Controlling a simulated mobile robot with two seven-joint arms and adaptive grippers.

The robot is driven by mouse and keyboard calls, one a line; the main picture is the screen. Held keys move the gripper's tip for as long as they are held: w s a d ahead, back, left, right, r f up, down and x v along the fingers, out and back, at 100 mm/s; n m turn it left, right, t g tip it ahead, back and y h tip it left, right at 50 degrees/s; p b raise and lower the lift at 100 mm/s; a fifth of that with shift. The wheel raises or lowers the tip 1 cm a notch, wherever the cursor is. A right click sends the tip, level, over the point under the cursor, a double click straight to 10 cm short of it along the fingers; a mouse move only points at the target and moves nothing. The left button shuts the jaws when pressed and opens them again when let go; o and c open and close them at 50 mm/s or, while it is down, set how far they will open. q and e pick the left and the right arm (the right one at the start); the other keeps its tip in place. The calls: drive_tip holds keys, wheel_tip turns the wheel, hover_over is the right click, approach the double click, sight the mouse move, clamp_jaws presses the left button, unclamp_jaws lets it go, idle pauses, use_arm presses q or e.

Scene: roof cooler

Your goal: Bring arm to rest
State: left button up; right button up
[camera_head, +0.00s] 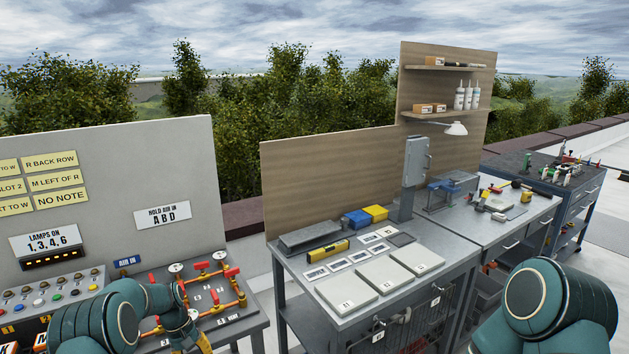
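My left arm, teal, comes in from the lower left and folds over the front of the pipe panel (245,320) with red valve handles. Its end is small and partly hidden behind its own links, so I cannot make out the fingers or anything held. My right arm shows only as a large teal joint at the lower right. My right gripper is outside the picture.
Left of the panel is a console with buttons and a lamp row (49,258), before a grey board (110,160) with labels. The grey workbench (345,318) holds flat plates, cards and a yellow level (327,251). A tool cart (545,168) stands at the far right.

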use_arm(q)
drive_tip(key=s+d+f+m+t, duration=0.2)
drive_tip(key=s+d+f, duration=0.6)
drive_tip(key=s+d, duration=0.35)
drive_tip(key=s+d+r+m+b, duration=0.1)
drive_tip(key=s+d, duration=0.4)
drive_tip(key=s, duration=0.3)
drive_tip(key=s+d+r+m+t, duration=0.1)
drive_tip(key=s+d, duration=0.4)
drive_tip(key=s, duration=0.3)
drive_tip(key=shift+s+h+b, duration=0.2)
drive_tip(key=shift+h+b, duration=0.2)
drive_tip(key=shift+w, duration=0.1)
